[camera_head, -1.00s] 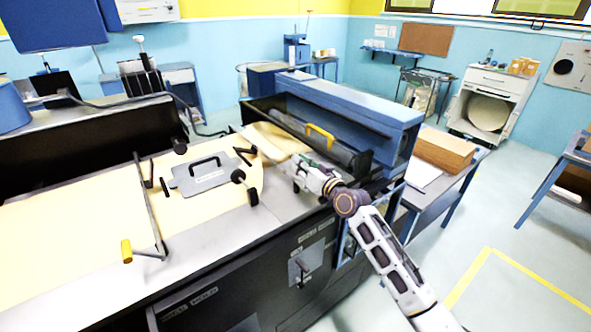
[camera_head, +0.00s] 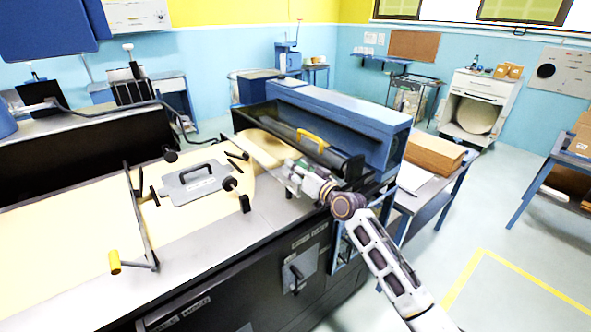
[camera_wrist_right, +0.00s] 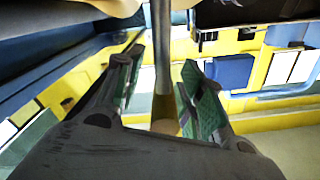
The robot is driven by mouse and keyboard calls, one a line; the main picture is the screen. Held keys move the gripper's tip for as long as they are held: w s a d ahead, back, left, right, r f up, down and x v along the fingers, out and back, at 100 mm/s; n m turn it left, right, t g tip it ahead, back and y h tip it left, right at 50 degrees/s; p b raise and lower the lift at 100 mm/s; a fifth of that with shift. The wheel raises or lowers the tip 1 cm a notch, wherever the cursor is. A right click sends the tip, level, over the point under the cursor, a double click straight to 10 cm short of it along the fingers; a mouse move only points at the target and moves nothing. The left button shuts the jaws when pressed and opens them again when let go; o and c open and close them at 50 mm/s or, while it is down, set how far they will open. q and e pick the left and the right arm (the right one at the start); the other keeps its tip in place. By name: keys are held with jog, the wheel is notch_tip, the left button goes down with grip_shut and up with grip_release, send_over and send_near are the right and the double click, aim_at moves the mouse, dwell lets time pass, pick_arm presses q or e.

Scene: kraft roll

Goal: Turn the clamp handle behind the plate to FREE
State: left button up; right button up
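The grey plate (camera_head: 193,186) with a black grip lies on the cream paper of the machine top. Behind it are a black knobbed handle (camera_head: 170,156) and a short black lever (camera_head: 238,155); I cannot tell which is the task's clamp handle, and no FREE mark is readable. My right gripper (camera_head: 287,174) is to the right of the plate, near the paper roll, apart from both handles. In the wrist view my right gripper (camera_wrist_right: 160,68) has its fingers spread, with an unclear grey-and-tan bar (camera_wrist_right: 163,85) showing between them. My left gripper is not in view.
More black handles (camera_head: 244,203) stand at the plate's front right. A cross bar with a yellow grip (camera_head: 114,262) is at the left. The blue roll housing (camera_head: 345,120) with a yellow handle (camera_head: 313,140) rises behind my right gripper.

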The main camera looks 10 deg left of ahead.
jog(key=shift+a, duration=0.1)
jog(key=shift+s+r, duration=0.1)
jog(key=v, duration=1.2)
dwell(0.5)
